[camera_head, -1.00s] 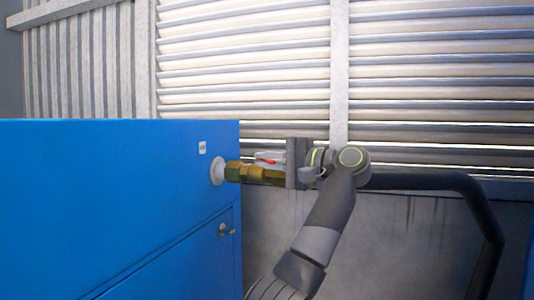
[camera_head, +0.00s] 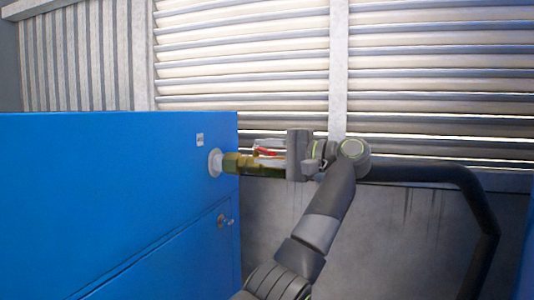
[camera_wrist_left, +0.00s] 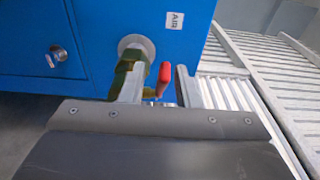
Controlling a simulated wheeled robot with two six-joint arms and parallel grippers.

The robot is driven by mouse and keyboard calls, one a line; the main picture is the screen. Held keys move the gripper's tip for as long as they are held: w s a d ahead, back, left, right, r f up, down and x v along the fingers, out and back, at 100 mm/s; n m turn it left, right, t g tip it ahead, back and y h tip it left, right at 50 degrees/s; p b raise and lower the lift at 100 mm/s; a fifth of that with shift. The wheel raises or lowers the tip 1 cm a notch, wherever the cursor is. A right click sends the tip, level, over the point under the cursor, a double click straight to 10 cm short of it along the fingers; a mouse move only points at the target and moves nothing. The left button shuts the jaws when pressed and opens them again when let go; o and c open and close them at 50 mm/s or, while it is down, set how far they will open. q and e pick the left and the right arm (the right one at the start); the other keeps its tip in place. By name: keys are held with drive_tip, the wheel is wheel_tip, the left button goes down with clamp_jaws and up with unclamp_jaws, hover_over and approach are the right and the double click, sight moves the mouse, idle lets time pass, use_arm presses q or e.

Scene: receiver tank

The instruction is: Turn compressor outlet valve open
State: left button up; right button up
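The compressor outlet valve is a brass fitting (camera_head: 240,163) on a round pale flange at the right edge of the blue compressor cabinet. Its red handle (camera_head: 266,151) lies just above the brass body, partly hidden by my left gripper (camera_head: 268,148). In the left wrist view, the red handle (camera_wrist_left: 164,78) stands between the two fingers of my left gripper (camera_wrist_left: 158,86). The fingers are apart, with a gap on both sides of the handle. The brass fitting (camera_wrist_left: 130,72) is partly behind the left finger. My right gripper is not in view.
The blue cabinet (camera_head: 110,200) fills the left, with a small lock (camera_head: 224,221) below the valve and a white label (camera_head: 200,139) above it. A black pipe (camera_head: 430,176) runs right from behind my arm and bends down. Louvred wall panels stand behind.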

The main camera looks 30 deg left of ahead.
use_arm(q)
drive_tip(key=shift+d, duration=0.15)
drive_tip(key=w+d+b, duration=0.1)
drive_tip(key=d+b, duration=0.2)
drive_tip(key=d, duration=0.8)
drive_tip(key=shift+w+d, duration=0.2)
drive_tip(key=shift+d, duration=0.15)
